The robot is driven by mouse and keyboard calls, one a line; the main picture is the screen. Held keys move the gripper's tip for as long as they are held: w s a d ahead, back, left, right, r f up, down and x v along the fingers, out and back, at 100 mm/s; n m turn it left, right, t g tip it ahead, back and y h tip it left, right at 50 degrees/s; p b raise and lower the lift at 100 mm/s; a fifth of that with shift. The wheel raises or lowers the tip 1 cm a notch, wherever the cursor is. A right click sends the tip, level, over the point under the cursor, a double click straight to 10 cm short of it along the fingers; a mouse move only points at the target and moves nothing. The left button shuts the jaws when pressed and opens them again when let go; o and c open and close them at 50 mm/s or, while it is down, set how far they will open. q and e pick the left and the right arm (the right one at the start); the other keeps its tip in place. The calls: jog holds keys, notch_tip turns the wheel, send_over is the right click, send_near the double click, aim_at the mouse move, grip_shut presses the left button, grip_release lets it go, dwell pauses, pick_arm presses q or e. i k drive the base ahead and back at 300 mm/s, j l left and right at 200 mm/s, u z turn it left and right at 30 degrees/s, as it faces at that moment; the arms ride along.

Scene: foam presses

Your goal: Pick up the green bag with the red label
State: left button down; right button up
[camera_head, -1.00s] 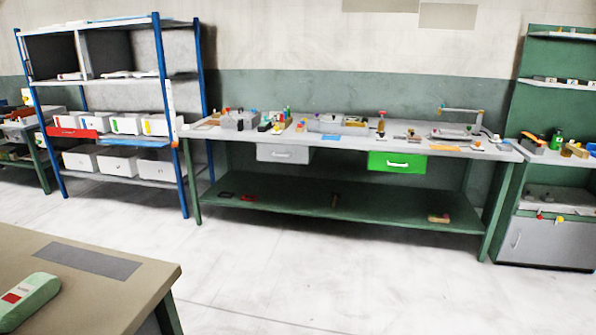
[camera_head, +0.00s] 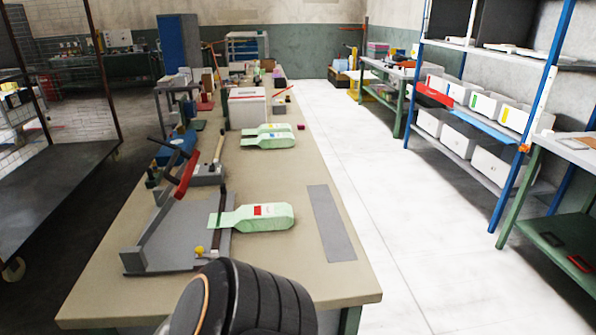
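The green bag with the red label (camera_head: 263,217) lies flat on the long beige table (camera_head: 318,283), its narrow neck pointing left over the edge of a grey press plate (camera_head: 184,232). Further back on the table lie more green bags (camera_head: 268,138), at least one with a blue label and one with a yellow label. A dark rounded part of my own arm shows at the bottom centre, in front of the table. Neither of my grippers is in view.
A dark grey mat (camera_head: 331,223) lies right of the bag. A lever press (camera_head: 173,171) stands at the table's left. A white box (camera_head: 247,108) stands behind the bags. Clear floor (camera_head: 400,220) runs along the table's right, before a blue-post shelf (camera_head: 545,110).

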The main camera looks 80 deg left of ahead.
aim_at(248, 219)
jog(key=u, duration=1.5)
